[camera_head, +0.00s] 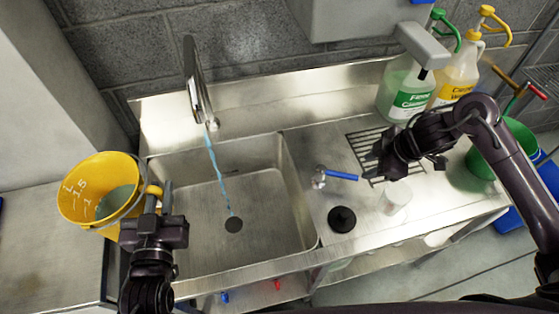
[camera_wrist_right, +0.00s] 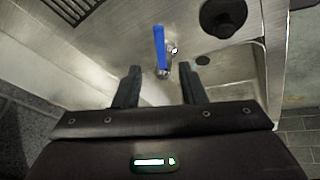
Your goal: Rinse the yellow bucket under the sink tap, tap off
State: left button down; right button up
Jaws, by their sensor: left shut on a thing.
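The yellow bucket (camera_head: 97,192) is at the left edge of the sink basin, tilted so that its inside shows. My left gripper (camera_head: 152,200) is shut on the bucket at its right side. The tap (camera_head: 196,85) stands behind the basin, and a blue stream of water (camera_head: 216,170) runs from it into the sink (camera_head: 250,215), to the right of the bucket. A blue-handled lever (camera_head: 340,175) is on the counter right of the basin. My right gripper (camera_head: 376,160) is open and empty near it; in the right wrist view the lever (camera_wrist_right: 159,45) lies beyond the parted fingers (camera_wrist_right: 160,90).
A black round stopper (camera_head: 342,219) and a white cup (camera_head: 396,197) sit on the counter. A drain grate (camera_head: 362,150), a green-labelled bottle (camera_head: 403,88) and a yellow-labelled bottle (camera_head: 458,75) are behind. A green bucket (camera_head: 490,155) is at the right.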

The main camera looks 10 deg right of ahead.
aim_at(348, 175)
jog(key=x, duration=0.9)
jog(key=shift+w, duration=0.1)
jog(key=shift+a, duration=0.1)
grip_shut()
